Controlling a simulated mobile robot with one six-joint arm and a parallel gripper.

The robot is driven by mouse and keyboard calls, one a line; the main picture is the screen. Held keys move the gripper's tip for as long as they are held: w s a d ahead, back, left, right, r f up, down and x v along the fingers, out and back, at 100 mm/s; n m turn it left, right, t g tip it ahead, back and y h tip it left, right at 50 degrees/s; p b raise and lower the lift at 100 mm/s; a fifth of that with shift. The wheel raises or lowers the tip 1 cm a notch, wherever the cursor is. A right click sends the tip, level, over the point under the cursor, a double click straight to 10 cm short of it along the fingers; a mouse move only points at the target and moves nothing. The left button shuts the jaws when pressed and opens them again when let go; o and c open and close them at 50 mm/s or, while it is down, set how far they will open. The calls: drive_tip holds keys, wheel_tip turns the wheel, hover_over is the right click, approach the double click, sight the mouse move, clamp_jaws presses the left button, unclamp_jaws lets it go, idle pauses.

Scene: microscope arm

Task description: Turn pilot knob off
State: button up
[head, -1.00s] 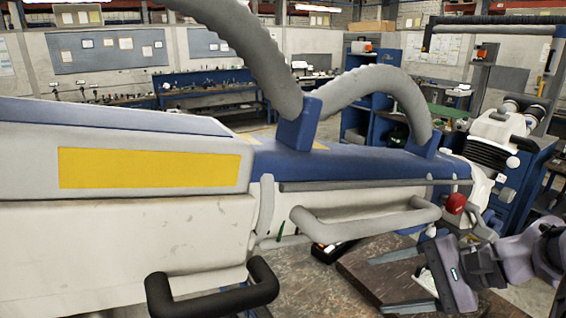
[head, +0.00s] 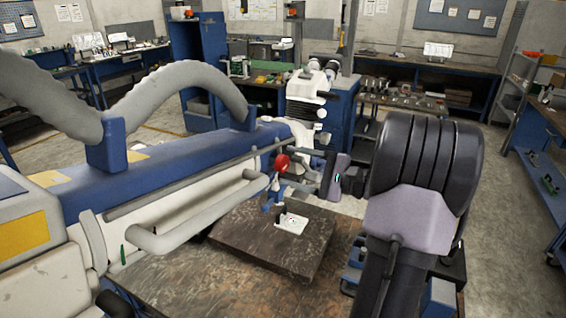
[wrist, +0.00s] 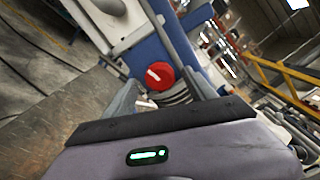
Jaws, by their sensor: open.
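A red round knob (head: 282,162) sits at the front end of the blue and white microscope arm (head: 190,185). It shows in the wrist view (wrist: 160,76) too, with a white bar mark lying slightly tilted on its face. My gripper (head: 304,168) is right of the knob in the head view, its fingers reaching toward it. In the wrist view my gripper (wrist: 158,92) is open, with one grey finger on each side below the knob. I cannot tell whether the fingers touch it.
A dark board (head: 232,238) lies on the table below, with a white plate (head: 292,223) and a small black upright piece on it. A grey handrail (head: 200,225) runs along the arm's side. A white binocular head (head: 308,95) stands behind the knob.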

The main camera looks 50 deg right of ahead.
sight(287, 165)
drive_tip(key=shift+x, duration=1.5)
drive_tip(key=c, duration=1.4)
